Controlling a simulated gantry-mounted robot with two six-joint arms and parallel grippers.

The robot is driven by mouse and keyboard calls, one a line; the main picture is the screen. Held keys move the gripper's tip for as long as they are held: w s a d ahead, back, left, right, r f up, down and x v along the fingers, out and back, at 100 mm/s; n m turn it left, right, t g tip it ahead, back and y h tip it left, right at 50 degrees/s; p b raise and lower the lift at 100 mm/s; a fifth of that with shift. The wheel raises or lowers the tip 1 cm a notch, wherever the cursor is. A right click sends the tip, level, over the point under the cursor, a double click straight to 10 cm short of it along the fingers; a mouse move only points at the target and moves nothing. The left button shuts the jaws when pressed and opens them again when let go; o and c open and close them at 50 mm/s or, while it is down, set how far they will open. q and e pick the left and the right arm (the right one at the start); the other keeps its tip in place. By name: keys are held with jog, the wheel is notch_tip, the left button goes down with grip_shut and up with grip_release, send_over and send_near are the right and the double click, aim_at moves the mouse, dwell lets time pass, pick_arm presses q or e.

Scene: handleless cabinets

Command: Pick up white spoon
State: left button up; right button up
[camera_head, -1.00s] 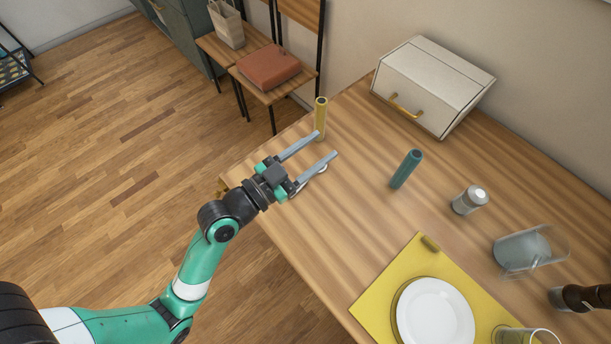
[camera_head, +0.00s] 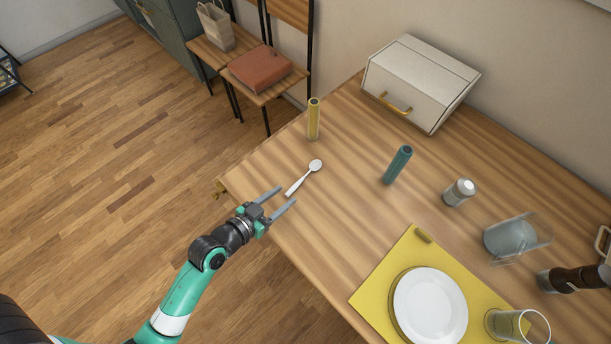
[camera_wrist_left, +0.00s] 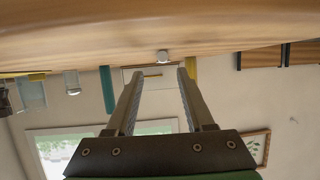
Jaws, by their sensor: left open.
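The white spoon (camera_head: 302,179) lies on the wooden table near its left edge, bowl toward the back and handle toward my left gripper (camera_head: 287,196). The left gripper is open and empty at the table's edge, its two grey fingers pointing at the handle end, which is close to the fingertips. In the left wrist view, which looks upside down, the open fingers (camera_wrist_left: 156,72) show with a small pale shape between them, probably the spoon end (camera_wrist_left: 162,57). The right gripper is not in view.
A yellow cylinder (camera_head: 314,120) stands behind the spoon, and a teal cylinder (camera_head: 398,165) to its right. A white box (camera_head: 419,84) is at the back. A shaker (camera_head: 459,192), a clear container (camera_head: 517,238) and a plate (camera_head: 430,307) on a yellow mat (camera_head: 377,283) are further right.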

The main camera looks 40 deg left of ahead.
aim_at(296, 185)
pick_arm(q)
jog(key=shift+w+f, duration=0.1)
jog(key=x, duration=0.1)
jog(key=b+x, duration=0.2)
jog(key=x, duration=0.1)
jog(key=shift+w+a, duration=0.1)
jog(key=shift+a, duration=0.15)
jog(key=shift+w, duration=0.35)
grip_shut()
